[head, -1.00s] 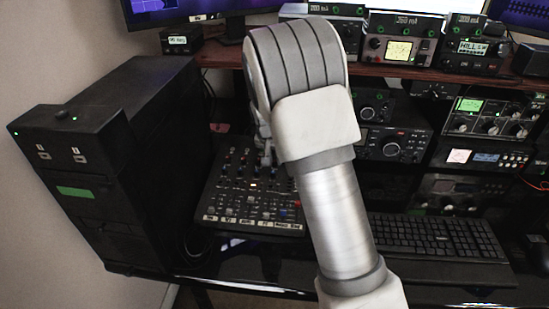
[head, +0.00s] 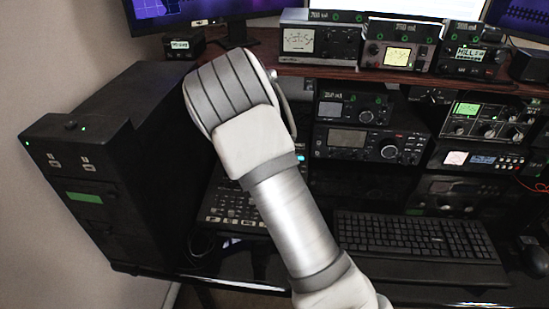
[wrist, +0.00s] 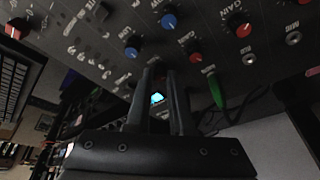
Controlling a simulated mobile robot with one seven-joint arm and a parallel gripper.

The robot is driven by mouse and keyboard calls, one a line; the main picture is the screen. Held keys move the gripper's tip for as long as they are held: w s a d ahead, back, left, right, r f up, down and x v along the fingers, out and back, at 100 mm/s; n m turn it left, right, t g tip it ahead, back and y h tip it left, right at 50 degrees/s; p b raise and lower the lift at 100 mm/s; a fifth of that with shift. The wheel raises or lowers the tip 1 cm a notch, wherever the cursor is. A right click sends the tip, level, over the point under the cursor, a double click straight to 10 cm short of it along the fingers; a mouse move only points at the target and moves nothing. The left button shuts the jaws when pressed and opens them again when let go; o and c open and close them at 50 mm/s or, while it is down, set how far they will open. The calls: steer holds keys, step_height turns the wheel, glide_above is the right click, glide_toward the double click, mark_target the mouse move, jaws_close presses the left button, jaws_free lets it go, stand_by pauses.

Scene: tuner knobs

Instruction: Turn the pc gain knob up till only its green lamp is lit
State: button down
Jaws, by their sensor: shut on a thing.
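The mixer panel (head: 232,208) lies on the desk, largely covered by my arm in the head view. In the wrist view, the panel (wrist: 225,25) fills the top with blue, red and dark knobs and white lettering. My gripper (wrist: 162,68) reaches up to the panel, its two fingers close together on a knob whose body they hide. A blue knob (wrist: 132,52) is left of the fingertips and a red knob (wrist: 195,56) is right. A cyan glow (wrist: 157,98) shows between the fingers. I cannot read which knob is pc gain or its lamp. In the head view my gripper is hidden.
A black computer tower (head: 105,165) stands left of the mixer. A keyboard (head: 418,240) lies to the right, with radios (head: 365,140) behind it. In the wrist view a green cable plug (wrist: 215,92) sits right of my fingers.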

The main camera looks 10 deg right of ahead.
steer(key=shift+m, duration=0.3)
steer(key=c, duration=0.8)
jaws_free()
steer(key=p+v, duration=0.3)
steer(key=v, duration=1.4)
steer(key=shift+r, duration=0.25)
steer(key=shift+w+a, duration=0.15)
